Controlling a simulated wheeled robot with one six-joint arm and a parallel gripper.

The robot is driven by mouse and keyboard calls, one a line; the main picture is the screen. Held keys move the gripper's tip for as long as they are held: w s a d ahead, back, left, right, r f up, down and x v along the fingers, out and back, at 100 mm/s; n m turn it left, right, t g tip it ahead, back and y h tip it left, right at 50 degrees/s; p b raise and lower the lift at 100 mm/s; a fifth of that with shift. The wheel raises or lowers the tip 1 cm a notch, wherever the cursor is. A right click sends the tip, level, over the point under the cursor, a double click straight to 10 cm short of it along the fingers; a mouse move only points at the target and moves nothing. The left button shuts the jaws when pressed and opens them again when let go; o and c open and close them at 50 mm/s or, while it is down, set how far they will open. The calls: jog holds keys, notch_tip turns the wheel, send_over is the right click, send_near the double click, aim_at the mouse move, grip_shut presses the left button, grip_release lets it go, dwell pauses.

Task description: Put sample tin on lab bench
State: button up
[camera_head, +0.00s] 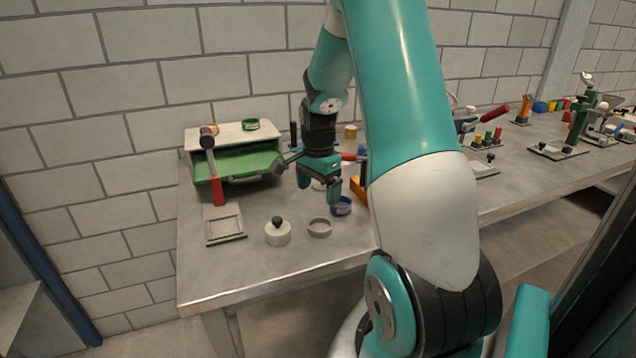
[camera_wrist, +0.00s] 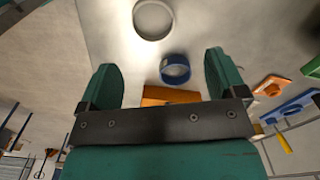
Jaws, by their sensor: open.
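The lab bench (camera_head: 200,285) is a long grey table along the brick wall. A blue round tin (camera_head: 341,206) rests on it, just right of and below my gripper (camera_head: 319,190). A shallow grey ring-shaped dish (camera_head: 319,228) lies in front. I cannot tell for sure which round thing is the sample tin; the blue one looks most like it. In the wrist view the blue tin (camera_wrist: 175,70) shows between the open fingers of my gripper (camera_wrist: 160,62), apart from them, with the pale ring (camera_wrist: 153,19) beyond. My gripper is empty above the bench.
A white pot with a black knob (camera_head: 278,233) and a square grey frame (camera_head: 225,226) stand left. A green-and-white case (camera_head: 238,165) with a red-handled hammer (camera_head: 217,190) is at the back left. An orange block (camera_head: 358,188) is close right. The front left bench is clear.

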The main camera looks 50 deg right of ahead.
jog(key=a+r+n+t+y, duration=0.1)
jog(key=a+r+n, duration=0.35)
jog(key=a, duration=0.45)
jog(key=a+r+n, duration=0.4)
jog(key=a+n, duration=0.2)
jog(key=a, duration=0.4)
jog(key=s+a+r+n+y, duration=0.1)
jog(key=s+a+r+n, duration=0.1)
jog(key=s+a+n, duration=0.5)
jog(key=s+a+r+n+g+y, duration=0.1)
jog(key=s+a+r+n+y, duration=0.1)
jog(key=s+a+n, duration=0.6)
jog(key=a+n, duration=0.1)
jog(key=a, duration=0.3)
jog(key=shift+a, duration=0.4)
jog(key=shift+c, duration=0.5)
